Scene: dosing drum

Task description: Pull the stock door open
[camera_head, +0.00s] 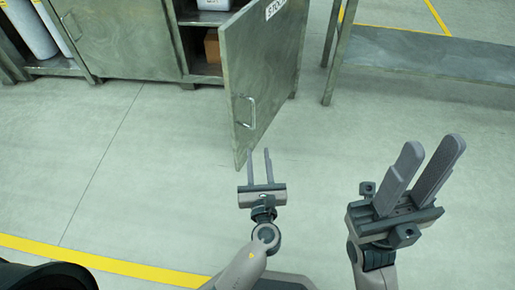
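The stock door (262,75) stands swung out from the cabinet toward me, with a partly visible label starting "STO" at its top. Its metal handle (245,112) is near the free edge, and nothing grips it. My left gripper (259,152) is open, with a gap between its two thin fingers. Its fingertips show just below the handle, by the door's lower corner; I cannot tell whether they touch the door. My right gripper (433,148) is open and empty, to the right of the door and clear of it.
The cabinet's open bay shows a brown box (212,46) and a white container (214,4) on shelves. A closed door (125,40) is to its left, beside white cylinders (32,30). A metal bench (430,52) stands at right. The floor between is clear, with a yellow line (100,262).

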